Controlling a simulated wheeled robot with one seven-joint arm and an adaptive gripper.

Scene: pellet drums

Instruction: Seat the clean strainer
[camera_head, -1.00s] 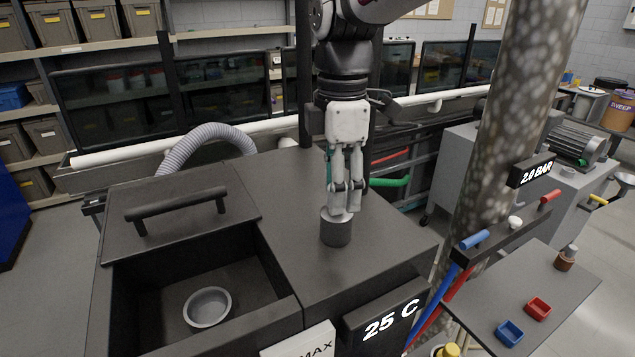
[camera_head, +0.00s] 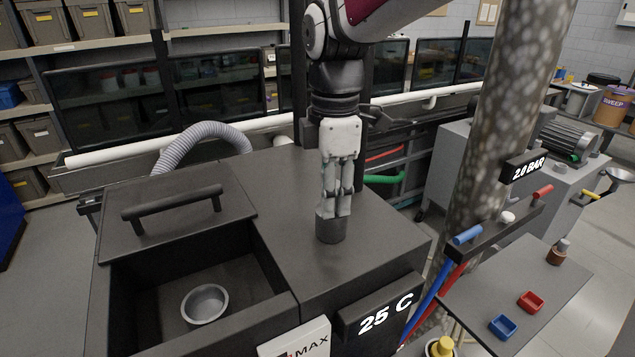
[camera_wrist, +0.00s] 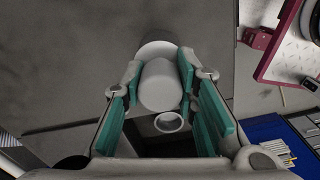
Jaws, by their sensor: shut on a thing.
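The strainer, a dark grey cylinder (camera_head: 331,229) with a paler narrow top, is upright at the housing's top surface. In the wrist view its pale grey knob (camera_wrist: 160,86) lies between the fingers, with part of a wider round body beyond it. My gripper (camera_head: 335,212) points down and is shut on the knob; the fingertips hide most of it in the head view. A grey round cup-like ring (camera_head: 205,304) lies in the open dark well at the left, and also shows in the wrist view (camera_wrist: 168,122). I cannot tell whether the strainer touches the surface.
A handled lid (camera_head: 174,203) lies behind the well. A 25 C display (camera_head: 385,315) is on the housing's front edge. At the right, a side table (camera_head: 470,300) bears a blue tray (camera_head: 504,327), a red tray (camera_head: 530,301) and a brown knobbed cylinder (camera_head: 556,256).

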